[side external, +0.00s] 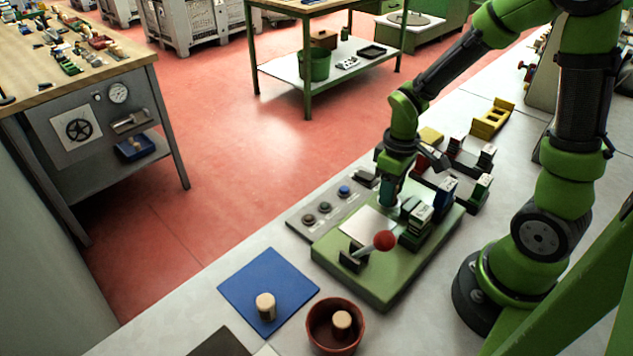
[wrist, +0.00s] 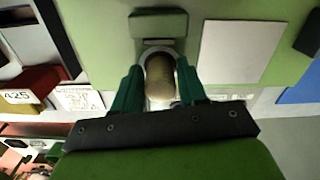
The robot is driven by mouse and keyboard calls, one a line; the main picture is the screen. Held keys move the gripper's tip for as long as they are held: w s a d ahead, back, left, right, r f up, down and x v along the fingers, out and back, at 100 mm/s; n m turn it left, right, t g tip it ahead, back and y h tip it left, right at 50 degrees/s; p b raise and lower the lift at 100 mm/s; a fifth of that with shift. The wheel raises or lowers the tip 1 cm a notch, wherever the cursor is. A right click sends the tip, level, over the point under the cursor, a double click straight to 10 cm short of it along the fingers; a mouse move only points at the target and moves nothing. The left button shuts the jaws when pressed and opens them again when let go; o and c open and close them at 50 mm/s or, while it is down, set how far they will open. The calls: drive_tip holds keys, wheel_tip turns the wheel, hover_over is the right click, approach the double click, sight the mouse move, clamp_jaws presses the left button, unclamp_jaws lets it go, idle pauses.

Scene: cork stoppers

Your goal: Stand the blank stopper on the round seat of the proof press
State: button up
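My gripper (side external: 388,205) points down at the far side of the green proof press (side external: 365,278). In the wrist view my gripper (wrist: 161,88) has its two green fingers close on both sides of a brown cork stopper (wrist: 160,80), with no clear gap. The stopper lines up with the pale round seat (wrist: 148,56), whose rim shows around it. Whether its base touches the seat is hidden. In the side view the fingers hide most of this stopper. I cannot see whether it is marked.
A cork stopper (side external: 265,305) stands on a blue mat (side external: 240,285); another (side external: 342,322) is in a red-brown bowl (side external: 318,345). A red-knobbed lever (side external: 384,240) stands at the press front. Stamp blocks (side external: 419,220) stand right of my gripper. A button panel (side external: 325,208) lies left.

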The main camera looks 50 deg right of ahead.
drive_tip(key=shift+o, duration=1.2)
wheel_tip(320, 180, up, 12)
drive_tip(key=s+a+r+m+t+y, duration=0.2)
drive_tip(key=s+a+r+m+t, duration=0.2)
drive_tip(key=a+r+t, duration=0.3)
drive_tip(key=shift+a+r+m, duration=0.15)
drive_tip(key=shift+r+m, duration=0.25)
drive_tip(key=shift+m, duration=0.5)
